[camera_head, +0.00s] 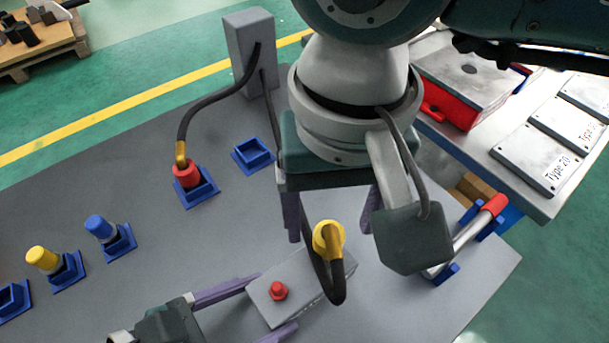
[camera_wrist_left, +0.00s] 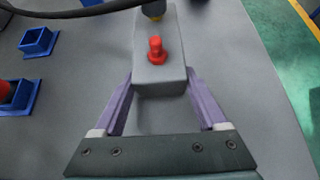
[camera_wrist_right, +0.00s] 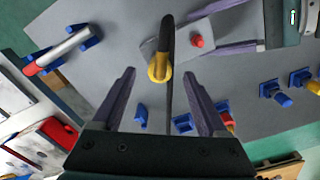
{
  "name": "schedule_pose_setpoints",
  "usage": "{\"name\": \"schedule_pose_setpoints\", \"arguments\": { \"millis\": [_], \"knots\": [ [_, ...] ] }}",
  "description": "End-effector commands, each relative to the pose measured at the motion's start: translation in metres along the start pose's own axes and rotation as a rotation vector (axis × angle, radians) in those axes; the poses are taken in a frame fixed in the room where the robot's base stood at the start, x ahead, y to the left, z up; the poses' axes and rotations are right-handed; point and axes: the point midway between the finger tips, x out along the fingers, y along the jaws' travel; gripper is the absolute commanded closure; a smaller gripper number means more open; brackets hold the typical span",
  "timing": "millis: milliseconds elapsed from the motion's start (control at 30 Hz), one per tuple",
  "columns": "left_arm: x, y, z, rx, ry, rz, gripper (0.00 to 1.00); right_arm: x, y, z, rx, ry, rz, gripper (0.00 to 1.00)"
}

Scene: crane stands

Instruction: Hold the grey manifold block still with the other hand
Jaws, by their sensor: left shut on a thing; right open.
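The grey manifold block (camera_head: 305,272) lies on the grey table, with a red knob (camera_head: 278,290) on top. My left gripper (camera_head: 275,303) is shut on the block, one purple finger along each side. The left wrist view shows the block (camera_wrist_left: 160,88) between both fingers. A yellow plug (camera_head: 328,238) on a dark hose (camera_head: 337,285) is at the block's far end; whether it is seated is unclear. My right gripper (camera_head: 332,232) is open above that end. In the right wrist view, the plug (camera_wrist_right: 159,67) shows between its spread fingers.
A grey post (camera_head: 248,50) carries a hose to a red plug (camera_head: 186,174) in a blue holder. An empty blue holder (camera_head: 253,154) is nearby. Yellow (camera_head: 42,259) and blue (camera_head: 99,228) plugs stand left. A red-ended cylinder (camera_head: 470,235) lies in blue supports at right.

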Motion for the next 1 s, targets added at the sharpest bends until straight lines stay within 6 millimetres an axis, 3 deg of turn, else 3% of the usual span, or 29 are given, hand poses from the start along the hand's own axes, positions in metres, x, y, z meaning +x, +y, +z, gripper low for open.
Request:
{"name": "schedule_pose_setpoints", "arguments": {
  "millis": [200, 667, 1000],
  "knots": [
    [0.0, 0.0, 0.0, 0.0, 0.0, 0.0, 1.0, -0.015, 0.0, 0.0, 0.0, 0.001, 0.0, 0.24],
    [0.0, 0.0, 0.0, 0.0, 0.0, 0.0, 1.0, -0.025, 0.0, -0.001, 0.001, 0.003, 0.0, 0.24],
    [0.0, 0.0, 0.0, 0.0, 0.0, 0.0, 1.0, -0.096, 0.001, -0.001, -0.001, 0.007, 0.001, 0.24]
  ]
}}
